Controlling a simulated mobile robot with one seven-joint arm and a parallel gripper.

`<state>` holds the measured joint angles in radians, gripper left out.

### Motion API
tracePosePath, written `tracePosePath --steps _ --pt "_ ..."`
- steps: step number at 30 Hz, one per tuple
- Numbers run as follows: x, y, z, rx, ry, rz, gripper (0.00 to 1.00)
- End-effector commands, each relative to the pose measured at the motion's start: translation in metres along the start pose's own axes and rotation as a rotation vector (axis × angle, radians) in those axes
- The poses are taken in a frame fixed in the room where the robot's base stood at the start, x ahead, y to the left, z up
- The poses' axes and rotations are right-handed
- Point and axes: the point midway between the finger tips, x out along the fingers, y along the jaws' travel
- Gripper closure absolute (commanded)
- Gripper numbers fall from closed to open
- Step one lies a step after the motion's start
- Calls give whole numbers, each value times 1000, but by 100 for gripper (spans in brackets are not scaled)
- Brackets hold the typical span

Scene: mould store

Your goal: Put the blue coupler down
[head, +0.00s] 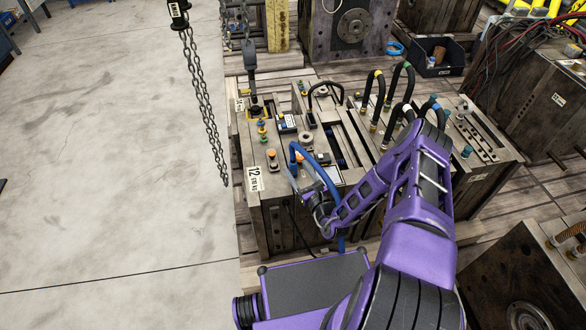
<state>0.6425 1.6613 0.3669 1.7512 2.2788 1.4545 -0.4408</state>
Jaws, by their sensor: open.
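A blue hose (318,163) arches over the front left of a large dark mould block (283,222). One end of it comes down near my gripper (299,184), at the block's front top edge. The blue coupler cannot be told apart clearly there; it is small and partly hidden by my gripper and wrist. My gripper is open, close to that hose end. Whether it touches the hose cannot be told. A lower length of blue hose (341,244) shows below my wrist, against the block's front face.
A hanging chain (203,95) is left of the block. Black hoses (374,92) loop up from its top at the right. A black bin (433,58) and another block with cables (545,95) stand behind right. Bare floor (110,150) is free at left.

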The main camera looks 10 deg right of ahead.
Motion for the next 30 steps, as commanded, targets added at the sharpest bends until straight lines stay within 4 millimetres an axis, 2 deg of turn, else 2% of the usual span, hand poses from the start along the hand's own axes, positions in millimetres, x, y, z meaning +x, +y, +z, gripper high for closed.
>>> tracePosePath --steps 8,16,25,26,30 --pt "22 1 -1 -2 -1 1 31" --pt "60 2 -5 -1 -2 2 31" --pt "66 1 -4 0 0 1 31" --pt "66 1 -4 0 0 1 33" --pt "66 1 -4 0 0 1 58"
